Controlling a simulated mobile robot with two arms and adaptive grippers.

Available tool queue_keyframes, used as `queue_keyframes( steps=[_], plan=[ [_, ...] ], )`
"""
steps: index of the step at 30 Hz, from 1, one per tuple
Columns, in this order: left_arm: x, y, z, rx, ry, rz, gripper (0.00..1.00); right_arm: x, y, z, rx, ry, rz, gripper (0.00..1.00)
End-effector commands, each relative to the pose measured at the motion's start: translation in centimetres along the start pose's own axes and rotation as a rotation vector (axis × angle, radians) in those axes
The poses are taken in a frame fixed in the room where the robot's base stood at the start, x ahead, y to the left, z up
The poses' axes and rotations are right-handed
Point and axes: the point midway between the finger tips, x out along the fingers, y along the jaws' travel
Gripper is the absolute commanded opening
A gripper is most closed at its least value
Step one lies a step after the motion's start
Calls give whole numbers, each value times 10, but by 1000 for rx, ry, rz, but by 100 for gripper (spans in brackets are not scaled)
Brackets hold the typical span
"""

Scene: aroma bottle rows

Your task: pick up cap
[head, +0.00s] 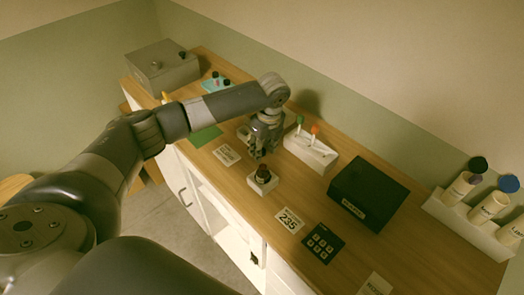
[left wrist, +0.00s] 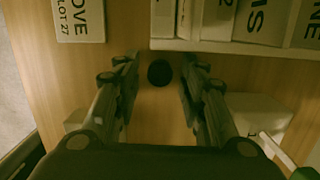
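The small round black cap (left wrist: 160,73) lies on the wooden tabletop in the left wrist view. It shows between the fingertips of my left gripper (left wrist: 158,75), with bare wood visible around it. The fingers are spread, with one on each side of the cap, and neither visibly touches it. In the head view my left gripper (head: 260,150) points down over the front-middle of the table, and the cap cannot be made out there. My right gripper is not in view.
A white block (head: 262,185) with a dark bottle stands close to the gripper. A white stand (head: 310,155) with green- and orange-topped pieces is behind. A black box (head: 368,193) stands to the right.

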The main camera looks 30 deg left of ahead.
Motion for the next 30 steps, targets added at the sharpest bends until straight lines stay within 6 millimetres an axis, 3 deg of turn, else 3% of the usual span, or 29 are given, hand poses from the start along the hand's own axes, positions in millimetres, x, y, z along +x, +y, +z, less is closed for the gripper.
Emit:
queue_keyframes(
  steps=[1,4,17,30],
  plan=[
    [0,0,0,0,0,0,26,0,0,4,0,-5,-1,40],
    [0,0,0,0,0,0,14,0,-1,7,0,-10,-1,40],
    [-7,-1,1,-1,0,-4,14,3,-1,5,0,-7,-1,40],
    [-85,-1,13,0,0,-4,14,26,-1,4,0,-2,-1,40]
  ],
)
